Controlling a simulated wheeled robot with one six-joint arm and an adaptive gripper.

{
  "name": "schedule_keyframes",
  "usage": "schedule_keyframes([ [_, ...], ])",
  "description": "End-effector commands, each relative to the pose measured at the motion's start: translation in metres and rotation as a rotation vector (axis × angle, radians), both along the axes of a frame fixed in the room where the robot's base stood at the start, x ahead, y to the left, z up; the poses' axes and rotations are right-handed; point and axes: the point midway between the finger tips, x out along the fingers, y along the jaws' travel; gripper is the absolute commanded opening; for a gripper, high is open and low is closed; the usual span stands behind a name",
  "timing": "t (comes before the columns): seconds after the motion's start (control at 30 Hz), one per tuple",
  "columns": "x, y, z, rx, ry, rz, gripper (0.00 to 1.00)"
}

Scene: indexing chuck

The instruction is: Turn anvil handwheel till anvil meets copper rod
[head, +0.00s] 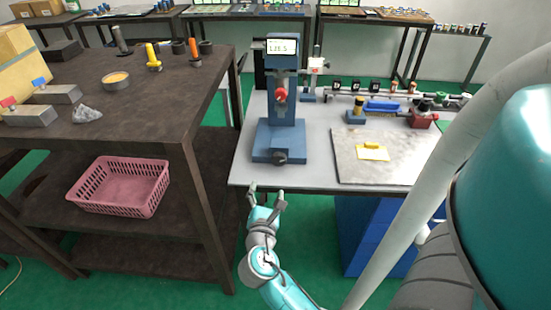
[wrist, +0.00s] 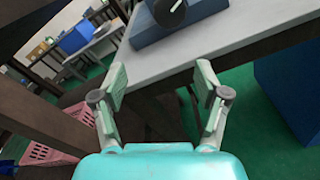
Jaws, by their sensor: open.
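A blue bench instrument (head: 281,120) with a lit display stands at the left front of the grey table. A black round knob on the front of its base, apparently the anvil handwheel (head: 281,157), faces me; it also shows at the top of the wrist view (wrist: 170,12), partly cut off. A red part (head: 281,95) sits on the instrument's column. I cannot make out the anvil face, the copper rod or any gap between them. My gripper (head: 267,191) is open and empty, just off the table's front edge, below and apart from the handwheel. Both fingers show in the wrist view (wrist: 160,80).
The grey table's front edge (head: 300,188) lies between my gripper and the instrument's base. A stone-like plate (head: 400,165) with a yellow item (head: 373,152) lies right of it. A dark workbench (head: 150,110) stands close on the left, with a pink basket (head: 120,187) on its shelf.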

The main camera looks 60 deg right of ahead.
Motion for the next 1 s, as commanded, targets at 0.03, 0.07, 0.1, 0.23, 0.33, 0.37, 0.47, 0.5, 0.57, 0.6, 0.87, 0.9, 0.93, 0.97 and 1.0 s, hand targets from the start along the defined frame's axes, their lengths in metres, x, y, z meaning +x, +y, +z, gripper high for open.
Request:
schedule_keyframes([
  [0.03,-0.005,-0.005,0.006,-0.029,0.018,-0.036,0.74],
  [0.07,-0.008,-0.007,0.009,-0.044,0.027,-0.054,0.74],
  [0.1,-0.011,-0.009,0.012,-0.060,0.037,-0.075,0.74],
  [0.23,-0.014,-0.014,0.017,-0.082,0.050,-0.102,0.74],
  [0.33,-0.013,-0.021,0.017,-0.082,0.052,-0.105,0.74],
  [0.37,-0.012,-0.025,0.017,-0.082,0.052,-0.105,0.74],
  [0.47,-0.008,-0.038,0.017,-0.082,0.049,-0.105,0.74],
  [0.5,-0.006,-0.044,0.017,-0.082,0.048,-0.104,0.74],
  [0.57,-0.003,-0.055,0.017,-0.081,0.049,-0.105,0.74],
  [0.6,-0.001,-0.062,0.017,-0.082,0.047,-0.104,0.74],
  [0.87,0.011,-0.099,0.017,-0.081,0.050,-0.101,0.74],
  [0.9,0.013,-0.103,0.017,-0.081,0.049,-0.100,0.74],
  [0.93,0.014,-0.106,0.017,-0.080,0.049,-0.100,0.74],
  [0.97,0.015,-0.108,0.017,-0.080,0.049,-0.099,0.74],
  [1.0,0.015,-0.110,0.017,-0.080,0.049,-0.099,0.74],
])
